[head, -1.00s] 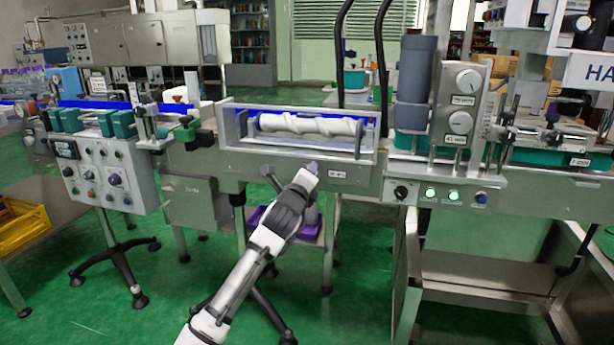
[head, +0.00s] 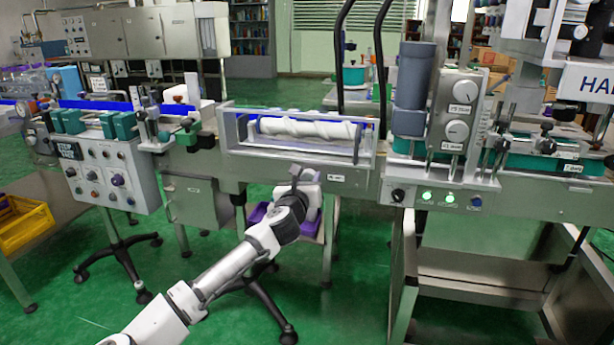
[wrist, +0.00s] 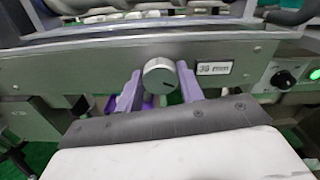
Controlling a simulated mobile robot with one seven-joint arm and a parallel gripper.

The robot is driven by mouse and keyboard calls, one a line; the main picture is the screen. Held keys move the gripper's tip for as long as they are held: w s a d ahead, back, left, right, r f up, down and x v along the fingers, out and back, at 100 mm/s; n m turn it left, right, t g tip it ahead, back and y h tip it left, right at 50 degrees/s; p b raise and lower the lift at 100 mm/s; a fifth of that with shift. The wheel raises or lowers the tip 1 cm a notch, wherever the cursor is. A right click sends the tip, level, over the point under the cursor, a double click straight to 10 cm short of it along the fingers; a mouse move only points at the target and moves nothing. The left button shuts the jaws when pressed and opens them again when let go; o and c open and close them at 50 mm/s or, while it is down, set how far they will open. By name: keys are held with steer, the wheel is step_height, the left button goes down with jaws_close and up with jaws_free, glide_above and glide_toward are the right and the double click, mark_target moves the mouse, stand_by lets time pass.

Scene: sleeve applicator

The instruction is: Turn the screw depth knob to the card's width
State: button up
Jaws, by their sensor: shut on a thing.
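The screw depth knob (wrist: 160,76) is a round silver knob on the metal front rail, with a dark mark on its face towards the lower right. The card (wrist: 214,69) right of it is white and appears to read 36 mm; the first digit is clear, the second less so. In the head view the card (head: 336,178) is too small to read. My gripper (wrist: 159,84) has its purple fingers on both sides of the knob, shut on it. In the head view my gripper (head: 304,176) is at the rail below the screw (head: 308,128), and it hides the knob.
Another black knob (wrist: 285,76) and a green lit button (wrist: 314,75) are on the rail to the right. Two dials (head: 464,90) with labels are on the upright panel. A control box (head: 105,175) stands left. A purple tray (head: 258,214) is behind my arm.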

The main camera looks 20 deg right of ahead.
steer(key=shift+m, duration=0.6)
steer(key=o, duration=1)
steer(key=v, duration=1.3)
steer(key=shift+s+a, duration=0.25)
steer(key=shift+s, duration=0.1)
